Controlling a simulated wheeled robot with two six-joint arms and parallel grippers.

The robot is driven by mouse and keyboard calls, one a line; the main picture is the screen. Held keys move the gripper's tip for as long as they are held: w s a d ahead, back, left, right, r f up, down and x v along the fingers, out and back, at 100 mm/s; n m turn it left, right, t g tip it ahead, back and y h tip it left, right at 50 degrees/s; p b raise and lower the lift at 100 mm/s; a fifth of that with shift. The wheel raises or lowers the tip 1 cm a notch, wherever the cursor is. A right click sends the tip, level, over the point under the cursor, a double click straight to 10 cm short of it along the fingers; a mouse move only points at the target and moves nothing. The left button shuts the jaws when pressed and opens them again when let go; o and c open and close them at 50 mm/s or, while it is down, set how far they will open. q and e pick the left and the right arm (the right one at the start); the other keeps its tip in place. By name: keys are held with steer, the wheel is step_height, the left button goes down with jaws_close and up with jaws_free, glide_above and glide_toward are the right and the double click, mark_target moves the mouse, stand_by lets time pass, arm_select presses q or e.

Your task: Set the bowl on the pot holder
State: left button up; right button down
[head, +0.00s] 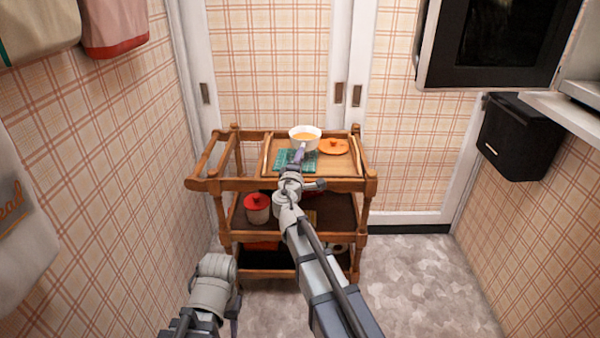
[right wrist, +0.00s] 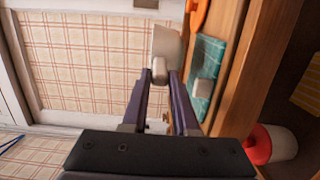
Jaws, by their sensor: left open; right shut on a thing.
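The white bowl (head: 304,131) with orange contents is at the top of the wooden trolley. My right gripper (head: 299,155) is shut on its near side. In the right wrist view the bowl (right wrist: 167,47) is at the fingertips, apparently a little above the tray. The teal pot holder (head: 283,160) lies on the tray, just nearer to me than the bowl in the head view. It also shows in the right wrist view (right wrist: 208,60), close beside the bowl. My left gripper (head: 234,326) is low at the bottom, away from the trolley and empty; its fingers are mostly hidden.
An orange round item (head: 334,147) lies on the tray right of the bowl. The trolley (head: 202,184) has lower shelves; a red-lidded pot (head: 257,210) stands on the middle one. Walls flank it closely. A black box (head: 518,135) hangs on the right wall. Floor at right is clear.

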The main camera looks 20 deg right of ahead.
steer(key=shift+f+b, duration=1.9)
steer(key=shift+f, duration=0.05)
steer(key=shift+r, duration=0.15)
steer(key=c, duration=1)
jaws_free()
steer(key=shift+o, duration=0.2)
steer(key=shift+s, duration=0.15)
steer(key=v, duration=1.1)
steer(key=shift+s+a, duration=0.25)
steer(key=shift+s, duration=0.05)
